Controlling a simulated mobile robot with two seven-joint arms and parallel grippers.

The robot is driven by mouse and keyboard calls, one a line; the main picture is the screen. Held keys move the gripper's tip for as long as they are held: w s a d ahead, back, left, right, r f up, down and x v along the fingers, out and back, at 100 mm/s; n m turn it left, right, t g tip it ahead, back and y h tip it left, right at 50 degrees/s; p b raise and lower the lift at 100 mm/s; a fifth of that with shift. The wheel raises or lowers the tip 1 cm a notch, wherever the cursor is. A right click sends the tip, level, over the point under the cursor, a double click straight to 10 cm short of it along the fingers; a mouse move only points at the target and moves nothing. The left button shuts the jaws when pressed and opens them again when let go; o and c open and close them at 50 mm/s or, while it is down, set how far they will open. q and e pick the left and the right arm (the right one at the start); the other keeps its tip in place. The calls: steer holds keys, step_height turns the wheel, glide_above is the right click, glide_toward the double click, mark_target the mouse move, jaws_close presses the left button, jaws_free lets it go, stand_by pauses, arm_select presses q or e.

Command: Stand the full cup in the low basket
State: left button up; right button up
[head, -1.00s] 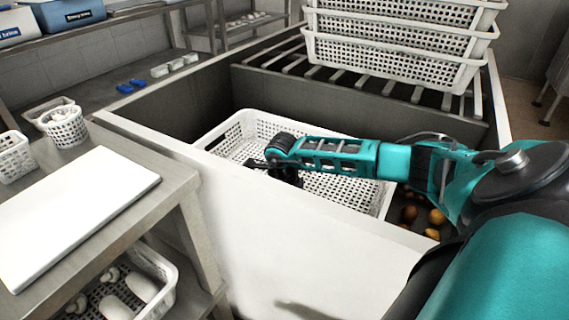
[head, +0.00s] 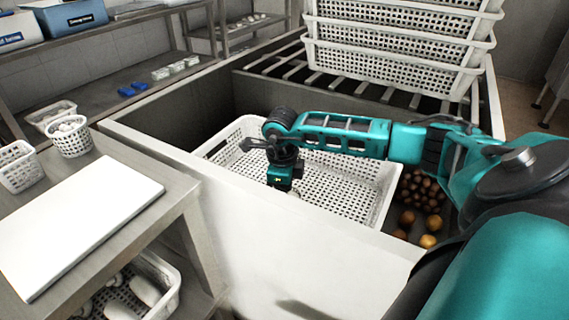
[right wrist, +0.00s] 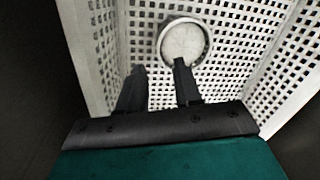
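The low white perforated basket (head: 350,180) sits inside the grey sunken bay; its floor also fills the right wrist view (right wrist: 225,95). My right gripper (right wrist: 160,77) is inside or just above this basket, with its two fingers apart and nothing between them. A round, pale-topped cup (right wrist: 184,38), seen from above, is in the basket just beyond the fingertips. It looks upright, and the right-hand finger overlaps its near edge; I cannot tell whether they touch. My left gripper is not in view.
Stacked white baskets (head: 395,55) stand on a slatted rack behind. Brown and orange round items (head: 425,195) lie right of the low basket. At left, a table holds a white board (head: 80,220) and a small perforated cup (head: 72,138) with pale contents.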

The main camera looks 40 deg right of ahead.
steer(key=shift+s+a+r, duration=0.1)
steer(key=shift+a+r, duration=0.1)
steer(key=shift+r, duration=1.5)
